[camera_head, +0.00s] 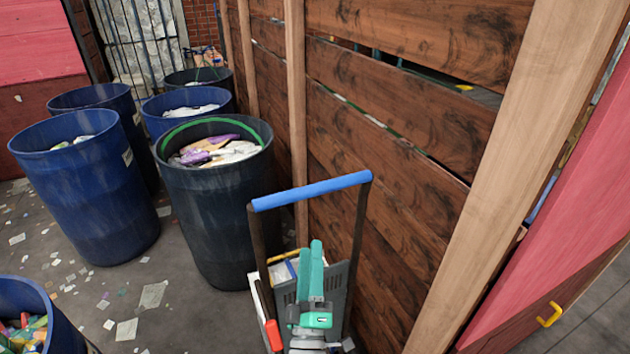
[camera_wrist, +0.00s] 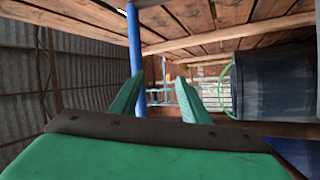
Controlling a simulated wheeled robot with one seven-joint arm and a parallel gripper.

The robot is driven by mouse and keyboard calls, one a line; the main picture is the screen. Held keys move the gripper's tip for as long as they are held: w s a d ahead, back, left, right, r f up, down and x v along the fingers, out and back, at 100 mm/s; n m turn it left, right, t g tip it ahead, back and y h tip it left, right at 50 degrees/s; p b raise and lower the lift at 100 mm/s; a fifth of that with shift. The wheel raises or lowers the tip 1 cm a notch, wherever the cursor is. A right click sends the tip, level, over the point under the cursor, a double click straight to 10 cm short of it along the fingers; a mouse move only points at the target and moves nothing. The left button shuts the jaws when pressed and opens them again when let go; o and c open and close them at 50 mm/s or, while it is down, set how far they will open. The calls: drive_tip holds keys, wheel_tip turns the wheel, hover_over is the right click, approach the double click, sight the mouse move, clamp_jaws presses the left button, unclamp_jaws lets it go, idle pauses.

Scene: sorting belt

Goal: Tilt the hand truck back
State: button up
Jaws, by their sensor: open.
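The hand truck has a blue handle bar (camera_head: 312,190) on two dark uprights. It stands close to the wooden plank fence, and its lower part is hidden behind my arm. My gripper (camera_head: 313,246) has green fingers and is open, in front of the hand truck and below the bar in the head view.
A grey crate (camera_head: 334,285) with boxes shows around my gripper. A dark barrel (camera_head: 215,220) with a green rim stands just left of the hand truck, with several blue barrels (camera_head: 88,195) beyond. The plank fence (camera_head: 400,150) closes the right side. Litter covers the floor at left.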

drive_tip(key=w+d+r+n+t, duration=0.1)
drive_tip(key=w+r, duration=1.2)
drive_tip(key=shift+w+d+n+h, duration=0.2)
drive_tip(key=shift+w+n+h, duration=0.1)
drive_tip(key=shift+w+h, duration=0.1)
drive_tip(key=shift+s+a, duration=0.1)
drive_tip(key=shift+a, duration=0.05)
clamp_jaws()
